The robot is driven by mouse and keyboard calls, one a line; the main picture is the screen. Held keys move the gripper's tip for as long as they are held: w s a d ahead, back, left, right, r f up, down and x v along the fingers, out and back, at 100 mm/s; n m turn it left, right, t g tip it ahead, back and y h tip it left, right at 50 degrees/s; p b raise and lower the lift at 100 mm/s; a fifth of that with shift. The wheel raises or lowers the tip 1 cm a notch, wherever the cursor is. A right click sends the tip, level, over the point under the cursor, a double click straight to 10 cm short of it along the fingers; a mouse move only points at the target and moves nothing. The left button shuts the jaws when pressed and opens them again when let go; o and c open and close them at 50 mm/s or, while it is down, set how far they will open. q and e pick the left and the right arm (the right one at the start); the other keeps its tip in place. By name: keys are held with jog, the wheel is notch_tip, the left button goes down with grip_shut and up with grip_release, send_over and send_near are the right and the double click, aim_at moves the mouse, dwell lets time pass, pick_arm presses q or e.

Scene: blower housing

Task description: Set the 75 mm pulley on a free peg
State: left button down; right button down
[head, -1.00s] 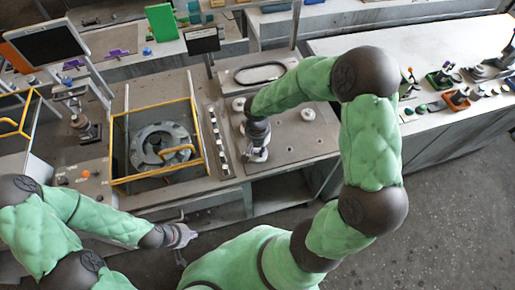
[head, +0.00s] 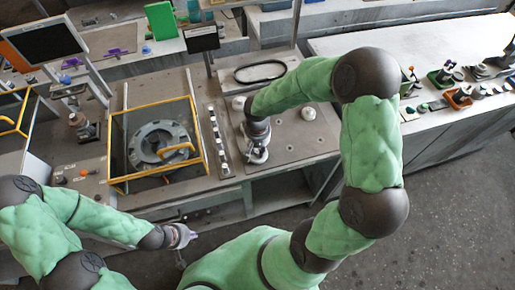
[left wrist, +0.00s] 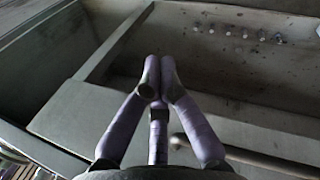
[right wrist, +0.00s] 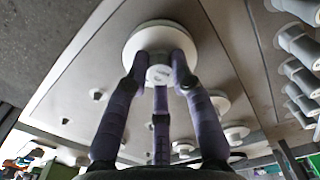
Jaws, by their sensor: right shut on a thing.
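My right gripper (right wrist: 160,75) is shut on the hub of a white pulley (right wrist: 136,42), whose wide flange lies face-on below the fingers. In the head view the right gripper (head: 257,152) and the held pulley are low over the front left of the grey plate (head: 300,148). I cannot tell whether the pulley touches the plate. Small pegs (right wrist: 97,95) stand bare on the plate, left of the pulley in the right wrist view. My left gripper (left wrist: 158,85) is shut and empty, its fingertips together, in front of the bench (head: 188,235).
Other white pulleys (right wrist: 215,103) sit on the plate; one shows at its right (head: 309,113). A black belt (head: 260,72) lies behind. A row of grey spools (head: 218,140) lines the plate's left side. A yellow-framed guard (head: 205,150) stands further left.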

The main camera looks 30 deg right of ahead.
jog(key=shift+f+b, duration=0.5)
jog(key=shift+b, duration=0.1)
dwell(0.3)
jog(key=c, duration=1)
grip_release()
jog(key=shift+r, duration=0.15)
jog(key=shift+r+p, duration=2.65)
jog(key=shift+r, duration=1.05)
jog(key=shift+f, duration=0.15)
